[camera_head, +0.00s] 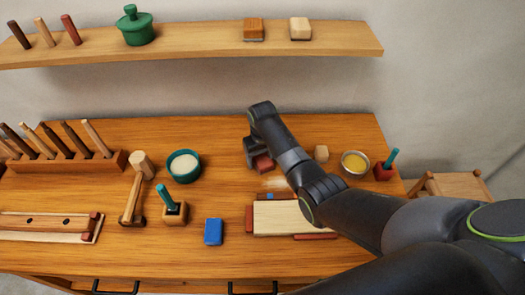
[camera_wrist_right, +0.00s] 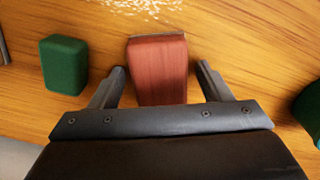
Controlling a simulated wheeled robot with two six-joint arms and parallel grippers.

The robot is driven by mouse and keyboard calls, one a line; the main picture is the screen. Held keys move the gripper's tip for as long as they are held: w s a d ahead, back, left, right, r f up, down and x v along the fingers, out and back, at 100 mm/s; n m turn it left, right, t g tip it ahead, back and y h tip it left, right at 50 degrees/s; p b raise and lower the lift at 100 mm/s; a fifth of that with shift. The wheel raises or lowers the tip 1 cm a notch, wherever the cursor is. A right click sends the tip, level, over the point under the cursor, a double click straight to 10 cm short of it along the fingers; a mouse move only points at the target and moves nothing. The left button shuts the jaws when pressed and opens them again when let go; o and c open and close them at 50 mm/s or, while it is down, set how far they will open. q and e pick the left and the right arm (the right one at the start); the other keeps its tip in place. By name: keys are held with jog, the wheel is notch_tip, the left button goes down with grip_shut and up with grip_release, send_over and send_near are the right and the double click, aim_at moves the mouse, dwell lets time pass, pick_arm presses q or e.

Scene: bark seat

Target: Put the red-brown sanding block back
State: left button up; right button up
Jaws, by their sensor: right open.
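The red-brown sanding block (camera_head: 264,164) sits on the back middle of the wooden bench. It is partly hidden by my right gripper (camera_head: 254,154) in the head view. In the right wrist view the red-brown block (camera_wrist_right: 158,65) lies between the two spread fingers of my right gripper (camera_wrist_right: 160,80), with a visible gap on each side. The gripper is open and does not hold it. My left gripper is in neither view.
A green block (camera_wrist_right: 64,65) stands beside the red-brown one. The shelf (camera_head: 190,45) holds a brown block (camera_head: 253,29), a pale block (camera_head: 300,29) and a green pot (camera_head: 137,28). A teal bowl (camera_head: 183,167), mallet (camera_head: 134,190) and blue block (camera_head: 213,231) are on the bench.

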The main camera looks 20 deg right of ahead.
aim_at(263, 158)
notch_tip(263, 158, up, 12)
jog(key=b, duration=0.1)
dwell(0.4)
dwell(0.4)
